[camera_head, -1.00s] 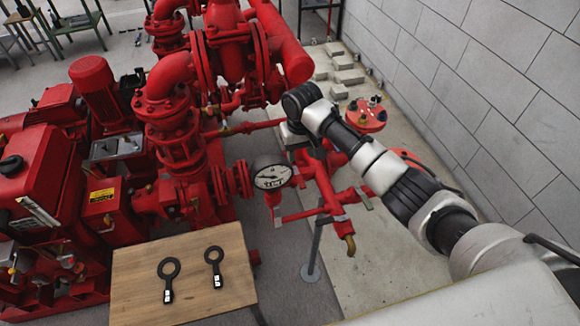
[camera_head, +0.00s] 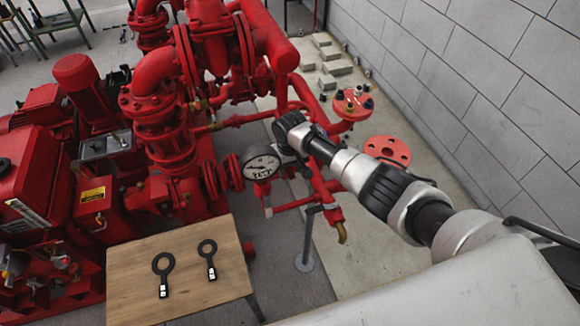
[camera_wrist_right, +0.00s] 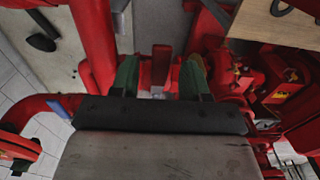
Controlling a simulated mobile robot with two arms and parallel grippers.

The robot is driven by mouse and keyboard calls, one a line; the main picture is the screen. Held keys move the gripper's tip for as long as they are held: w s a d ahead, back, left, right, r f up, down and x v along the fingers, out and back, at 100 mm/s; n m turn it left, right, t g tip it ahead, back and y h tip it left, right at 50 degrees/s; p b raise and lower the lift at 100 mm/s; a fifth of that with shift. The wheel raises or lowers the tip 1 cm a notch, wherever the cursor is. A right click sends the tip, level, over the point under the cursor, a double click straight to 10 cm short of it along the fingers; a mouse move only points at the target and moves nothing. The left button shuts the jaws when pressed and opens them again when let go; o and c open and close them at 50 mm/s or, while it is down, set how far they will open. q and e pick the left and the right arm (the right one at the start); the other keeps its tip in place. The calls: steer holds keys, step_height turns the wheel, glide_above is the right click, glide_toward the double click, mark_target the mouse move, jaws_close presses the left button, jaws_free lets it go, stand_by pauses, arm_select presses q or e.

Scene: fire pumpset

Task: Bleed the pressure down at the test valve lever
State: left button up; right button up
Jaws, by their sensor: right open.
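Contact cannot be told. My left gripper is not in view.
A wooden table (camera_head: 225,278) with two black ring-ended tools (camera_head: 163,275) stands at the front left. Red pumps and pipes (camera_head: 165,130) fill the left.

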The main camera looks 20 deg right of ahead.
jaws_close()
steer(key=shift+a+r+m+p, duration=0.15)
steer(key=shift+a+m+p, duration=0.15)
steer(key=shift+m+p, duration=0.15)
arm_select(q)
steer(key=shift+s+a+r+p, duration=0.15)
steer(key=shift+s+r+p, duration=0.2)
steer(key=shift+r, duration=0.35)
arm_select(e)
steer(key=m, duration=0.1)
steer(key=a+m, duration=0.1)
steer(key=m, duration=0.1)
steer(key=shift+w+a+m, duration=0.25)
steer(key=shift+a+m, duration=0.1)
jaws_free()
